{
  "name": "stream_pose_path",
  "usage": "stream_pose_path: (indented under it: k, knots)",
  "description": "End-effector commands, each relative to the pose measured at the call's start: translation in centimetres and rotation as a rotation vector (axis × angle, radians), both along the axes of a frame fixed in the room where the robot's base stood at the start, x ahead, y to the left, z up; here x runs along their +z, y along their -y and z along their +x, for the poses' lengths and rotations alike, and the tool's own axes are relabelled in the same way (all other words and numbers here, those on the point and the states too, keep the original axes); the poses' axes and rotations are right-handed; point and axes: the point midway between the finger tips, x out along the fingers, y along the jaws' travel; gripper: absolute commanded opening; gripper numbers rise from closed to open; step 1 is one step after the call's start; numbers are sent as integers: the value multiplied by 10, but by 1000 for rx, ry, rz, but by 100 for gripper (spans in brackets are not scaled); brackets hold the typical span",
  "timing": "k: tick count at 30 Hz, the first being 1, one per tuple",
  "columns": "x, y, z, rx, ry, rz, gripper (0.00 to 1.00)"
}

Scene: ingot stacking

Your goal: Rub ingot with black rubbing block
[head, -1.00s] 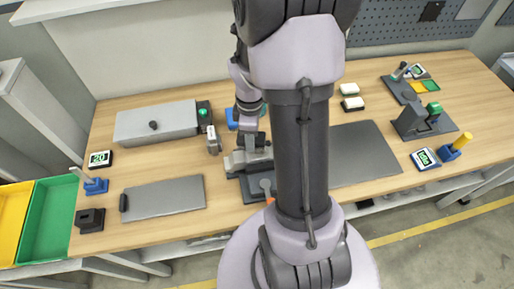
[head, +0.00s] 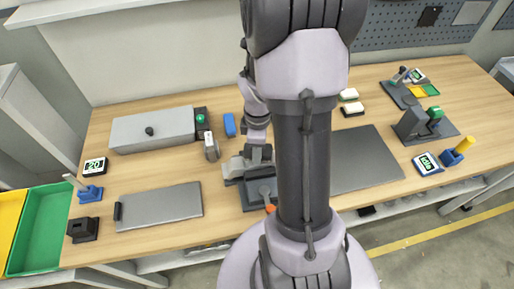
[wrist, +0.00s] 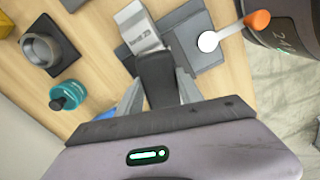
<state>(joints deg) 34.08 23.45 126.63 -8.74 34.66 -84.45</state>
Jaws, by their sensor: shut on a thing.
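My gripper (wrist: 158,82) is shut on a black block (wrist: 157,76), seen between its two fingers in the wrist view. The far end of the block meets or overlaps the near end of a light grey ingot (wrist: 138,27); I cannot tell whether they touch. The ingot lies by a grey fixture (wrist: 197,42) with a white round knob and an orange-tipped handle (wrist: 257,20).
A blue block (head: 229,125) and a grey box (head: 152,130) are at the back left. A grey plate (head: 160,206) lies front left. Black-and-white blocks (head: 352,109) sit right of my arm.

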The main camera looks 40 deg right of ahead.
Motion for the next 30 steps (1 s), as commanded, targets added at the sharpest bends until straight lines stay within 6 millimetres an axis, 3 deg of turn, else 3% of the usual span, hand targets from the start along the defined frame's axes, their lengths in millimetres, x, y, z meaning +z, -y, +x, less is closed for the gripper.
stream_pose_path:
  k: [30]
  knots:
    - [-15, 0, 0, 0, 0, 0, 1]
